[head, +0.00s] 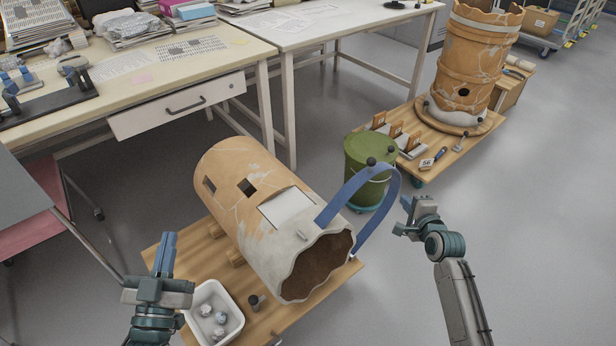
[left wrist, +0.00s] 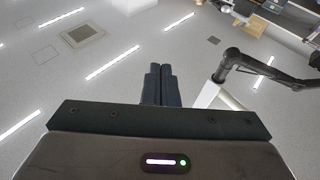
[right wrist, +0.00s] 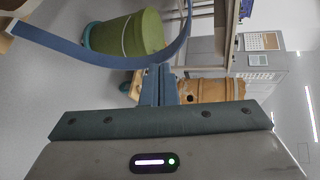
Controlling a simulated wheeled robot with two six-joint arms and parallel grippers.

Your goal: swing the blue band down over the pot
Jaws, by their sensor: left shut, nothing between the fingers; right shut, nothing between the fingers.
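The pot (head: 230,190) is a large terracotta cylinder lying on its side, with pale filled areas and a jagged open end facing front right. The band also crosses the right wrist view (right wrist: 90,60). My left gripper (head: 168,237) is shut and empty, left of the pot. My right gripper (head: 405,207) is shut and empty, right of the band and apart from it.
The pot lies on a low wooden board (head: 195,247) with a white tub (head: 228,298) of grey lumps. A green bucket (head: 366,158) stands behind the band. A second, upright pot (head: 470,65) stands on a wooden dolly (head: 450,150). Tables (head: 130,75) line the back. Floor is clear at right.

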